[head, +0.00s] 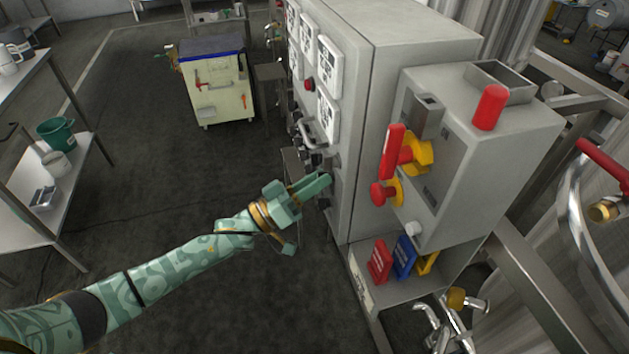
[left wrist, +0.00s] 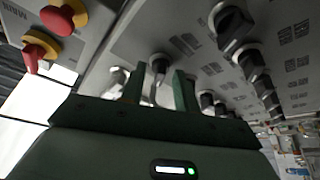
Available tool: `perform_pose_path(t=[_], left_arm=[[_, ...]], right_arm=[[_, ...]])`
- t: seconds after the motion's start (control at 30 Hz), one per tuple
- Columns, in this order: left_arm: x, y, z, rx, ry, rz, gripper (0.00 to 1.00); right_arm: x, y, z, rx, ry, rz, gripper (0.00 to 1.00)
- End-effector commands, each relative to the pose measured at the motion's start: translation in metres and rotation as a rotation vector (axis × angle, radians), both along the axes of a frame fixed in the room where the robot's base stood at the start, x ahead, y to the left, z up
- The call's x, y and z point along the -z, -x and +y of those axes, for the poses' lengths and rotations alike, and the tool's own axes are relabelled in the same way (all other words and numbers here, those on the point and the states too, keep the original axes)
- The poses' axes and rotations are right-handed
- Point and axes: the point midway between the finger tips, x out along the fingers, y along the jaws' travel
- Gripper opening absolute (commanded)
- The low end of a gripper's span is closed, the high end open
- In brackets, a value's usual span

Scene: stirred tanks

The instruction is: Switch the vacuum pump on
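A grey control cabinet (head: 360,130) stands in the middle of the head view. Its left face carries a row of dark knobs (head: 306,160), partly hidden by a metal handle. My left gripper (head: 322,184) is at the lower part of this face, fingers pointing at it. In the left wrist view the fingers (left wrist: 158,92) are apart, with a switch (left wrist: 158,66) showing between and beyond them. Contact with it cannot be told. More black rotary knobs (left wrist: 232,22) sit to the right. The labels are too small to read, so the pump's switch cannot be identified. My right gripper is out of view.
A side box (head: 480,140) on the cabinet bears a red-handled yellow switch (head: 415,152); red-and-yellow knobs (left wrist: 62,18) also show in the left wrist view.

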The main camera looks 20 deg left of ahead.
Motion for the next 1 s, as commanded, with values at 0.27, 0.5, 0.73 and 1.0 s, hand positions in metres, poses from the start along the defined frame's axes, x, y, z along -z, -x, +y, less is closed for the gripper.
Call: perform_pose_path(t=[0.27, 0.5, 0.73, 1.0], left_arm=[[0.0, 0.0, 0.0, 0.0, 0.0, 0.0, 0.0], [0.001, 0.0, 0.001, 0.0, -0.014, -0.019, 0.0], [0.003, -0.001, 0.001, 0.0, -0.076, -0.108, 0.0], [0.005, -0.002, 0.002, 0.0, -0.205, -0.299, 0.0]], right_arm=[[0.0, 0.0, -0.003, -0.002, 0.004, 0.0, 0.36], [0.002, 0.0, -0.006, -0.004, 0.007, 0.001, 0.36], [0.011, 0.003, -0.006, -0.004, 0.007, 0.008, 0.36], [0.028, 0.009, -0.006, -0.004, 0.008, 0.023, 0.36]])
